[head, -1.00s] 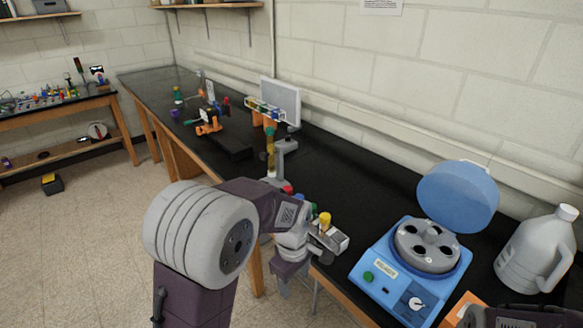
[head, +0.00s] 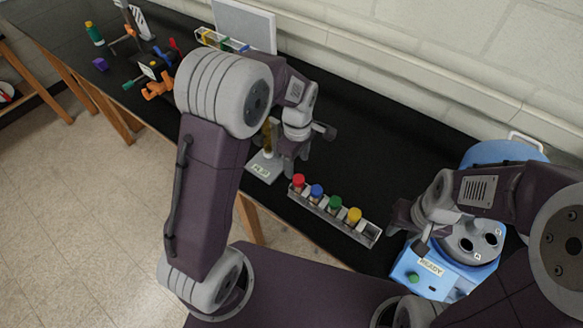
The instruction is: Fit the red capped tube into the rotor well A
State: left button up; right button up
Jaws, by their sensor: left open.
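The red capped tube (head: 299,181) stands upright at the left end of a small rack (head: 362,230), with blue, green and yellow capped tubes beside it. My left gripper (head: 311,152) is open and empty, above and just behind the red cap, apart from it. The blue centrifuge (head: 432,272) has its lid up. Its grey rotor (head: 465,257) is partly hidden by my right arm. A label that looks like A (head: 478,257) is beside a dark well. My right gripper (head: 406,237) has its fingers apart, between the rack and the centrifuge, and looks empty.
A grey stand with a label (head: 262,169) and an amber column is just left of the rack, close to my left gripper. Orange clamps (head: 158,84) and a white panel (head: 245,25) are further left. The black bench behind the rack is clear.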

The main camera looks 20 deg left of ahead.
aim_at(299, 179)
pick_arm(q)
jog(key=shift+s+d+r, duration=0.65)
jog(key=shift+d, duration=0.15)
jog(key=shift+s+d, duration=0.2)
jog(key=f, duration=0.1)
jog(key=f+p, duration=0.1)
jog(key=a+f, duration=0.1)
jog(key=shift+w+f, duration=0.45)
jog(key=shift+f, duration=0.2)
jog(key=shift+s+d+f+p, duration=0.1)
jog(key=shift+s+f+p, duration=0.1)
jog(key=shift+f+p, duration=0.35)
jog(key=shift+s+d+f+p, duration=0.1)
jog(key=shift+s+f+p, duration=0.05)
jog(key=shift+f+p, duration=0.4)
notch_tip(299, 179, down, 3)
jog(key=shift+w+a+r, duration=0.1)
jog(key=shift+w+r, duration=0.05)
jog(key=shift+r, duration=0.05)
jog(key=shift+w+a+f, duration=0.1)
jog(key=shift+w+f, duration=0.05)
grip_shut()
pick_arm(e)
jog(key=r, duration=0.2)
jog(key=s+d+r, duration=0.1)
jog(key=shift+r, duration=0.35)
